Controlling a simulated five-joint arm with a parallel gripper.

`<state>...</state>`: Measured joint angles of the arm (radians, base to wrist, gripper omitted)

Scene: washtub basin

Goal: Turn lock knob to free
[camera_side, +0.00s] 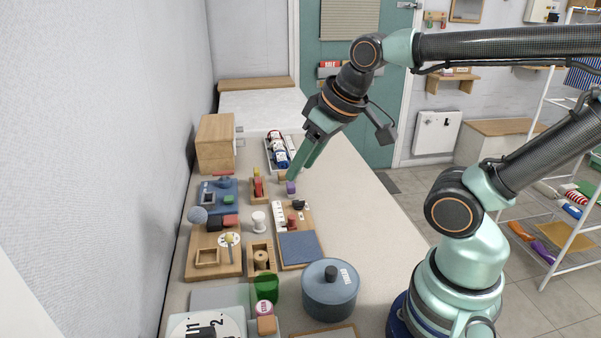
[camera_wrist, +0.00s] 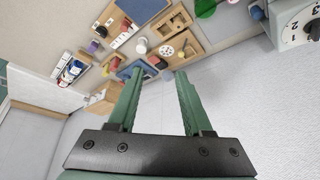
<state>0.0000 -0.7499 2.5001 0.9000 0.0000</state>
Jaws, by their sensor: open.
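My gripper (camera_side: 296,172) is open, with its two green fingers pointing down over the far part of the bench. In the wrist view my gripper (camera_wrist: 153,82) has nothing between its fingertips. A wooden board (camera_side: 206,266) carries a round white dial (camera_side: 226,241) with a pale bar-like handle across it, which looks like the lock knob, though I cannot be sure. The dial also shows in the wrist view (camera_wrist: 166,50), beyond the fingertips. My gripper is well apart from it. The knob's exact setting is too small to read.
A purple block (camera_side: 291,187) stands close below my fingertips. A blue lidded pot (camera_side: 329,296), a green cup (camera_side: 265,286) and a large numbered dial (camera_side: 205,326) stand nearer the camera. A wooden box (camera_side: 215,143) is by the wall. The bench's right strip is clear.

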